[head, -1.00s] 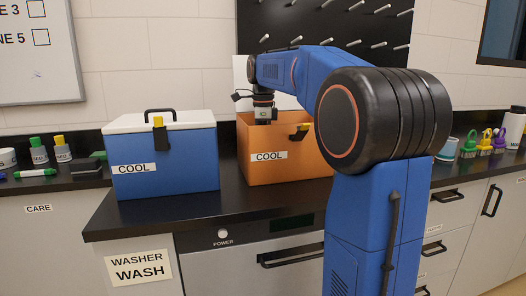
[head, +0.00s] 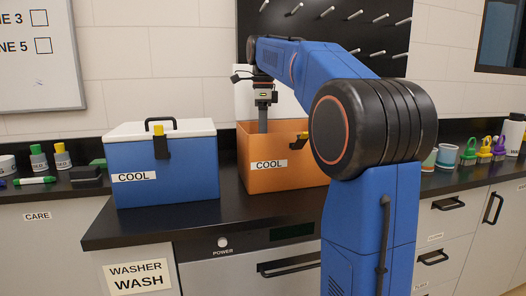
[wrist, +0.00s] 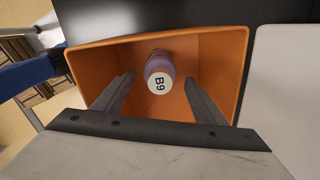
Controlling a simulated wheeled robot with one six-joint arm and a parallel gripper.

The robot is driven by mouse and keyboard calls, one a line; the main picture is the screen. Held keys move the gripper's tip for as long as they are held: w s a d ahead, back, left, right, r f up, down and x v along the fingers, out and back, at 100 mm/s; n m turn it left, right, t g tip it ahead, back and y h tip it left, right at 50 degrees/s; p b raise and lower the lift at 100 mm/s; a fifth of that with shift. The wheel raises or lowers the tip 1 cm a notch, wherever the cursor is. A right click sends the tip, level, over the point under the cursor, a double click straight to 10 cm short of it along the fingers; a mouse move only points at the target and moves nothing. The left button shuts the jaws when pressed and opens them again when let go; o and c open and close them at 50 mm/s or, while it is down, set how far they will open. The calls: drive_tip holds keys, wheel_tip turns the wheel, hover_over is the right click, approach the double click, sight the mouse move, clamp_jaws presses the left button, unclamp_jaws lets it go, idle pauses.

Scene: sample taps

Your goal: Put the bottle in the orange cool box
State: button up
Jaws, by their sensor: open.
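The orange cool box (head: 280,177) stands open on the counter, with a COOL label on its front. The wrist view looks down into it, and its orange rim (wrist: 245,60) frames the view. The bottle (wrist: 159,68) is inside the box, with a white cap marked B9 and a purplish body; it looks upright. My gripper (wrist: 158,85) is open, its two fingers apart on either side and short of the bottle, touching nothing that I can see. In the head view my gripper (head: 263,122) is above the box, its fingertips partly hidden by the front wall.
A closed blue cool box (head: 185,178) with a white lid stands left of the orange one on the black counter. A dark peg board (head: 375,45) hangs behind. Small bottles (head: 50,158) stand at the left.

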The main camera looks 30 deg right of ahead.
drive_tip(key=shift+r, duration=2.1)
